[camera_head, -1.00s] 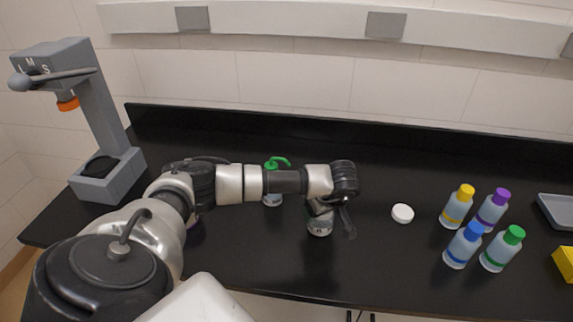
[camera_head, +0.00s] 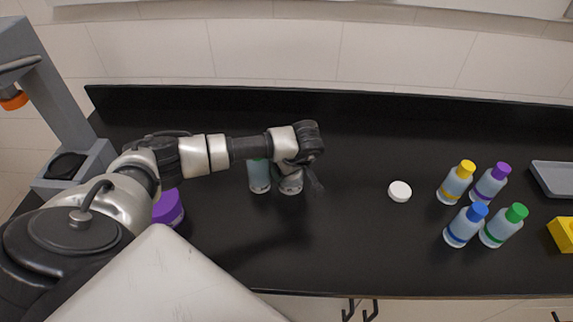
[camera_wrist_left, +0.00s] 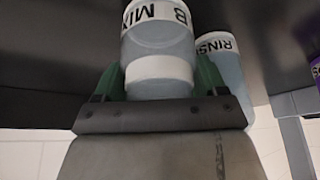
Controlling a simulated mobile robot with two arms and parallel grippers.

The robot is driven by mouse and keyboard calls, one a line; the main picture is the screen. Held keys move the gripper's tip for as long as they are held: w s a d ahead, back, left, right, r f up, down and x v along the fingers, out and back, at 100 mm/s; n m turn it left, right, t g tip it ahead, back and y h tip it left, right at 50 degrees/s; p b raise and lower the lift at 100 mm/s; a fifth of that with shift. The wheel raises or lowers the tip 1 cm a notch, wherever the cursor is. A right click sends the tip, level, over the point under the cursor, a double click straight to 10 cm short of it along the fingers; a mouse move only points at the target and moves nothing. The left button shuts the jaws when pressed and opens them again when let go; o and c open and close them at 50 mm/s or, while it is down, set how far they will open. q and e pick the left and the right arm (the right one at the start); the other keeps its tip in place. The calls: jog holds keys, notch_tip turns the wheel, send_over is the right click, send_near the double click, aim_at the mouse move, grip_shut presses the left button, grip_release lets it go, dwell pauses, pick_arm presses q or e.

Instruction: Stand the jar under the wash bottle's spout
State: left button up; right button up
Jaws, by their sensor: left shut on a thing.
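The jar (camera_head: 291,184) stands upright on, or just above, the black bench; I cannot tell which. In the left wrist view the jar (camera_wrist_left: 160,45) carries a label with "MIX" and "B". My left gripper (camera_wrist_left: 157,82) is shut on it, with green fingers on both sides; in the head view the gripper (camera_head: 300,168) is partly hidden by its wrist. The wash bottle (camera_head: 260,178) stands just left of the jar, with its top and spout hidden behind my arm. Its "RINS..." label shows on the bottle (camera_wrist_left: 222,60) in the left wrist view. My right gripper is not in view.
A purple-topped container (camera_head: 168,207) stands beside my forearm. A grey dispenser (camera_head: 45,90) with an orange nozzle stands far left. A white lid (camera_head: 400,191) lies right of the jar; several capped bottles (camera_head: 462,226), a grey tray (camera_head: 553,178) and a yellow block (camera_head: 563,234) are farther right.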

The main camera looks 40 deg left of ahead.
pick_arm(q)
jog(key=shift+s+d+b, duration=0.3)
jog(key=shift+d, duration=0.25)
jog(key=o, duration=0.6)
jog(key=shift+o, duration=1)
jog(key=shift+w+a+f, duration=0.1)
jog(key=shift+a, duration=0.2)
jog(key=shift+r, duration=0.25)
jog(key=shift+d+r, duration=0.2)
jog(key=shift+r, duration=0.1)
jog(key=b+v, duration=0.3)
jog(key=v, duration=0.8)
jog(key=shift+r, duration=0.2)
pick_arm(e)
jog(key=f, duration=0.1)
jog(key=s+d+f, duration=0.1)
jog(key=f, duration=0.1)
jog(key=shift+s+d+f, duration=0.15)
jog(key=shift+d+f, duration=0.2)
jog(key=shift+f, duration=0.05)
